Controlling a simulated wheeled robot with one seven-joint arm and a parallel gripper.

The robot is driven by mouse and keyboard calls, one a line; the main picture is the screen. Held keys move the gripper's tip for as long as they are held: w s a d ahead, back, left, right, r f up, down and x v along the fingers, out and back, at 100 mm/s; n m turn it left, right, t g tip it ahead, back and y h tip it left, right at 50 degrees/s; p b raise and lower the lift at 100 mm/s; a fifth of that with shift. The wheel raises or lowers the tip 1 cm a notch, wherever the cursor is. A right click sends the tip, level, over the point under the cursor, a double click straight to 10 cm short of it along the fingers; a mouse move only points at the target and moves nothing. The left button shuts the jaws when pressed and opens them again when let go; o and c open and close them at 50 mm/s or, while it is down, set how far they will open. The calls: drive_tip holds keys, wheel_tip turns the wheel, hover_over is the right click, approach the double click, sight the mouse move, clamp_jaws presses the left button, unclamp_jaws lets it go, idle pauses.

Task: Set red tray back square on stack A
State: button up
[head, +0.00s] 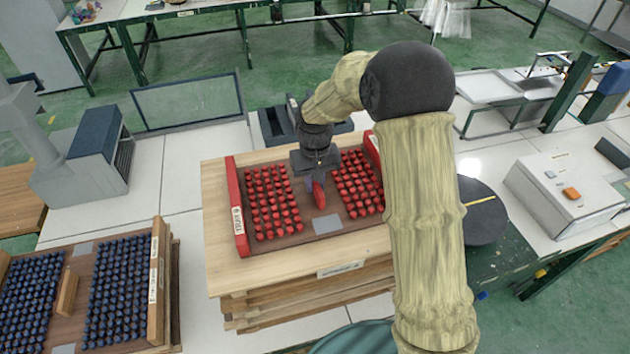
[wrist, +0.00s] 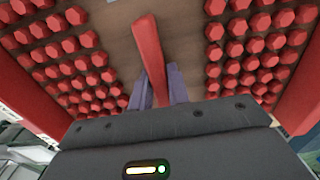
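The red tray (head: 238,218) has red end walls, a brown floor and rows of red pieces. It is over stack A (head: 226,270), a pile of pale wooden boards with a label on its front. Bare wood shows along the stack's left and front edges. The right side is partly hidden by my arm. My gripper (head: 317,184) is at the tray's middle. In the wrist view its fingers (wrist: 160,88) lie close against both sides of the tray's red handle bar (wrist: 149,42) and look shut on it. I cannot tell whether the tray touches the stack.
A tray of dark blue pieces (head: 72,252) stands on another pile at the lower left. A black round disc (head: 483,212) and a grey control box (head: 565,190) are at the right. A dark bin (head: 275,125) lies behind the stack. White table shows between the piles.

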drive_tip(key=o, duration=0.3)
drive_tip(key=shift+r, duration=0.15)
wheel_tip(320, 180, up, 12)
drive_tip(key=b, duration=0.2)
drive_tip(key=shift+b, duration=0.35)
idle(0.5)
drive_tip(key=shift+m+t, duration=0.7)
drive_tip(key=shift+m, duration=0.1)
drive_tip(key=s+d+f, duration=0.1)
drive_tip(key=s+d, duration=0.1)
drive_tip(key=d, duration=0.1)
drive_tip(key=s+d+f, duration=0.2)
drive_tip(key=s+d, duration=0.1)
drive_tip(key=s+d+f, duration=0.2)
drive_tip(key=s+d, duration=0.1)
drive_tip(key=shift+s+d, duration=0.2)
drive_tip(key=shift+m+t, duration=0.6)
drive_tip(key=shift+m, duration=0.2)
drive_tip(key=s+d+f, duration=0.1)
drive_tip(key=s+d, duration=0.1)
drive_tip(key=s, duration=0.1)
drive_tip(key=s+d+f, duration=0.1)
drive_tip(key=s+d, duration=0.1)
drive_tip(key=s, duration=0.2)
drive_tip(key=s+d+f, duration=0.2)
drive_tip(key=s, duration=0.1)
drive_tip(key=shift+s+f, duration=0.1)
drive_tip(key=shift+s, duration=0.05)
